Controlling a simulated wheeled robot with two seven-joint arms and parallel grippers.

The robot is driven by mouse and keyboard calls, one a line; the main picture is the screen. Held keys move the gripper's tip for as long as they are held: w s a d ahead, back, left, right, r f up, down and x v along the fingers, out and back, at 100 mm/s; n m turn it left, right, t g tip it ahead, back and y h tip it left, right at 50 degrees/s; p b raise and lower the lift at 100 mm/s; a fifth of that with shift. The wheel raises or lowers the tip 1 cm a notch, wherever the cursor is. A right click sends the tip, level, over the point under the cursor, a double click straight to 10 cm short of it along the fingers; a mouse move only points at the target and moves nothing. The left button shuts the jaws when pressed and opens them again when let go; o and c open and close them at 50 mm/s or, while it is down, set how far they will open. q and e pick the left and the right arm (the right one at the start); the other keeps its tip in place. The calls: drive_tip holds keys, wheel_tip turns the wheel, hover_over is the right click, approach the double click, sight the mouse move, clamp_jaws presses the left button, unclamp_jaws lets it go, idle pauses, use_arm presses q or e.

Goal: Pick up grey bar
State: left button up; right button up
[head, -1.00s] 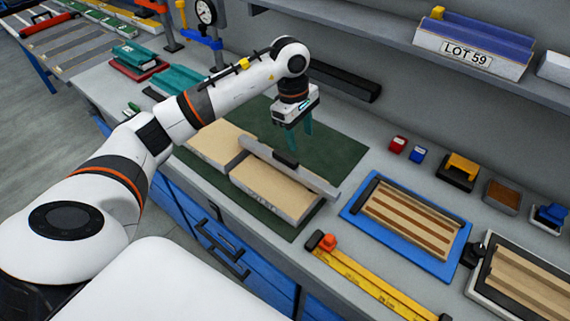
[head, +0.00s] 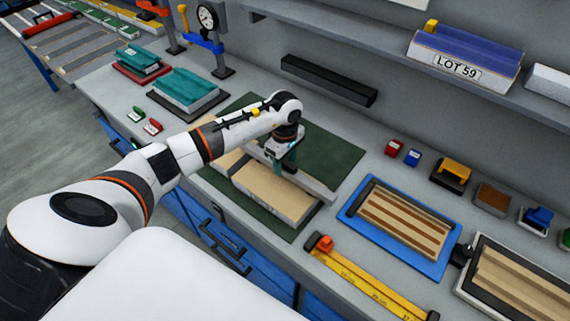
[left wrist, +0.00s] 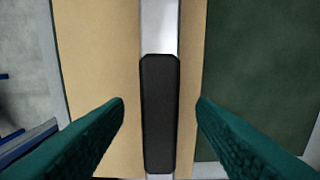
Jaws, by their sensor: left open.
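The grey bar (head: 316,189) lies across the tan panel (head: 268,190) on the dark green mat (head: 335,150). In the left wrist view the grey bar (left wrist: 158,25) runs upright through the middle, with a black grip (left wrist: 160,112) on it. My left gripper (head: 285,164) is at the bar's middle and hides part of it in the head view. In the left wrist view its two teal fingers (left wrist: 160,105) stand open, one on each side of the black grip, with a gap on both sides. My right gripper is not in view.
A blue tray with wooden strips (head: 352,212) lies right of the mat. A yellow ruler (head: 365,281) lies in front. A black bar (head: 328,80) is at the back, below the shelf with the LOT 59 bin (head: 450,64).

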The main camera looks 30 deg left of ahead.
use_arm(q)
drive_tip(key=shift+f, duration=0.5)
drive_tip(key=shift+c, duration=0.2)
clamp_jaws()
drive_tip(key=shift+w+r, duration=0.1)
drive_tip(key=shift+r, duration=0.1)
